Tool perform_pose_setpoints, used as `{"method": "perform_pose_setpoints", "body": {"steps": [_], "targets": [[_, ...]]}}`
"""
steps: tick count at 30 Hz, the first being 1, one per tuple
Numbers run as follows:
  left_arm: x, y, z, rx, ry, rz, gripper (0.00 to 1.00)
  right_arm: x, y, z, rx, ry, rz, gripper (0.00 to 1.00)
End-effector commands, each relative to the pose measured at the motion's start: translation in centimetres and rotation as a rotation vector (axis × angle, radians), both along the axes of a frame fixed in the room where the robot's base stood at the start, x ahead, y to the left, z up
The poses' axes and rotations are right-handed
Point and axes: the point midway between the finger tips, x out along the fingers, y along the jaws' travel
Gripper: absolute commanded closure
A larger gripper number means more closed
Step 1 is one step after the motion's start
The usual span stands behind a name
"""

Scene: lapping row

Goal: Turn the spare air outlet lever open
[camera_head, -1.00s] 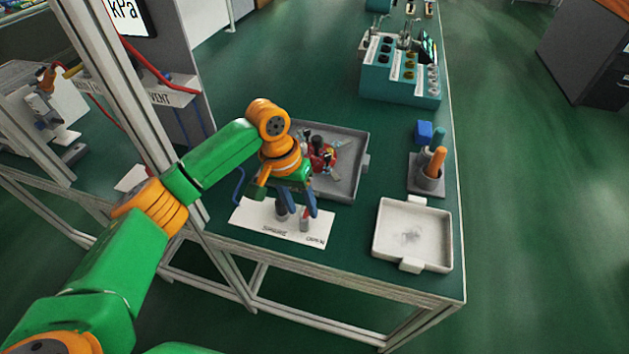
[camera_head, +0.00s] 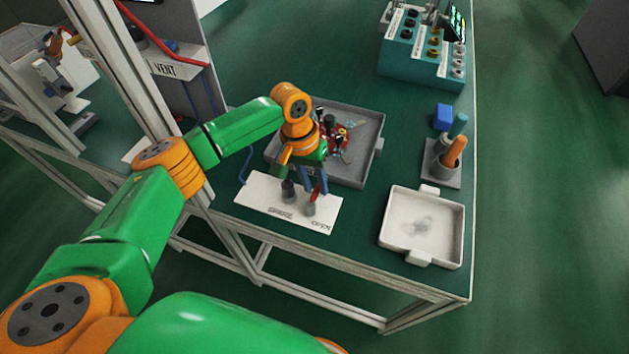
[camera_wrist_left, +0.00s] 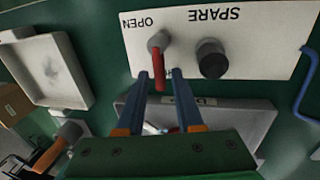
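The white label plate (camera_head: 262,190) lies on the near edge of the green bench. In the left wrist view the plate (camera_wrist_left: 270,30) reads OPEN and SPARE upside down. The red lever (camera_wrist_left: 158,66) sits on a grey post beside the word OPEN and points back toward my gripper; it also shows in the head view (camera_head: 317,191). A dark round knob (camera_wrist_left: 212,57) stands beside it, under SPARE. My left gripper (camera_wrist_left: 164,78) is open, one finger on each side of the lever's free end, with gaps visible. My right gripper is not in view.
A grey tray (camera_head: 376,135) of mixed parts lies behind the gripper. A white tray (camera_head: 447,243) and a holder (camera_head: 440,177) with handled tools stand to the right. A blue bent rod (camera_wrist_left: 305,88) rises beside the plate.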

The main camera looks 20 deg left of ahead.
Motion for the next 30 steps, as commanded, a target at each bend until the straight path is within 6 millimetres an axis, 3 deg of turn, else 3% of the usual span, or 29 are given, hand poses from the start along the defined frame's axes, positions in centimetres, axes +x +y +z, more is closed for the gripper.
{"method": "perform_pose_setpoints", "body": {"steps": [1, 3, 17, 30], "targets": [[0.0, 0.0, 0.0, 0.000, 0.000, 0.000, 0.82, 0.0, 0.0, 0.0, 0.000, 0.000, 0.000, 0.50], [0.0, 0.0, 0.0, 0.000, 0.000, 0.000, 1.00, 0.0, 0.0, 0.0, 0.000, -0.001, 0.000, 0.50], [0.0, -0.3, 0.2, -0.002, 0.001, -0.054, 1.00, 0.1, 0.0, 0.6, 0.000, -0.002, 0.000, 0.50], [-0.1, -1.7, 0.2, -0.003, 0.002, -0.408, 1.00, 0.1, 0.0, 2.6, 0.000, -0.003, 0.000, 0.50]]}}
